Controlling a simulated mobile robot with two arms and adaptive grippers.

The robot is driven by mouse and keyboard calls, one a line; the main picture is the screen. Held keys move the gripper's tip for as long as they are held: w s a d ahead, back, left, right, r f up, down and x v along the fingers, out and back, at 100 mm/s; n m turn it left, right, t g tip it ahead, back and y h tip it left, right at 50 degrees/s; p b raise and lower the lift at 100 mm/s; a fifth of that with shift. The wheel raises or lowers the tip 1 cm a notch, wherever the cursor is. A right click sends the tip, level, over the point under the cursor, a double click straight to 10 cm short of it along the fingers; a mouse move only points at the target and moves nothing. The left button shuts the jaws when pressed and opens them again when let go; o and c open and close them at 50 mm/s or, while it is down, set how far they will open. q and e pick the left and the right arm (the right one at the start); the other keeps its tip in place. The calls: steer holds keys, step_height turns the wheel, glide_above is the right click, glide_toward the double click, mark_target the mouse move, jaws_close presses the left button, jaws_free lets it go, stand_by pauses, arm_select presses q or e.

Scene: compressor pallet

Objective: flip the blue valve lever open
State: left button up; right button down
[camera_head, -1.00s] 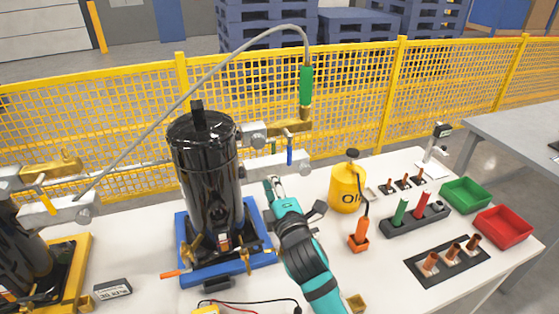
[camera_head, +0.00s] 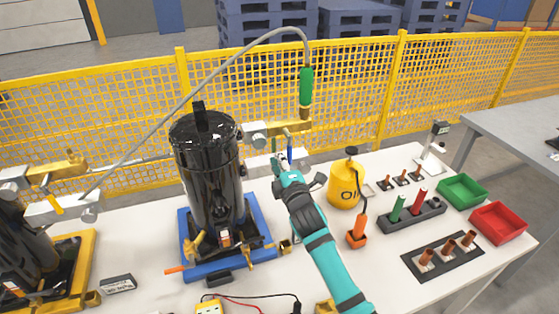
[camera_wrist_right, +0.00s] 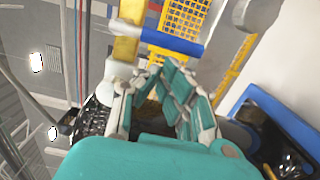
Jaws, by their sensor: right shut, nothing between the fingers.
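The blue valve lever (camera_head: 289,148) hangs down from the brass valve (camera_head: 291,127) at the upper right of the black compressor (camera_head: 211,172). In the right wrist view the blue lever (camera_wrist_right: 172,42) lies across the picture just beyond my fingertips, with part of the yellow brass fitting (camera_wrist_right: 127,40) beside it. My right gripper (camera_head: 282,162) is at the lower part of the lever, fingers pointing up; it also shows in the wrist view (camera_wrist_right: 160,75). It is shut and empty. I cannot tell whether it touches the lever. My left gripper is not in view.
A green-handled hose end (camera_head: 306,82) stands above the valve, its grey hose arching left. The yellow oil can (camera_head: 345,186) and an orange tool (camera_head: 357,230) stand right of my arm. Green (camera_head: 463,190) and red bins (camera_head: 498,222) are farther right. Yellow mesh fencing (camera_head: 355,105) runs behind.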

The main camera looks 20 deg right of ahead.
steer(key=shift+d+f+n, duration=0.15)
steer(key=shift+d+n, duration=0.15)
steer(key=shift+n, duration=0.3)
steer(key=shift+d+n, duration=0.1)
steer(key=shift+n, duration=0.2)
steer(key=d+r+n+y+p, duration=0.1)
steer(key=d+n+p, duration=0.4)
steer(key=n, duration=1.2)
steer(key=shift+w+d+r+t+p, duration=0.15)
steer(key=shift+d+r+t+p, duration=0.3)
steer(key=shift+d, duration=1.1)
steer(key=shift+r, duration=0.1)
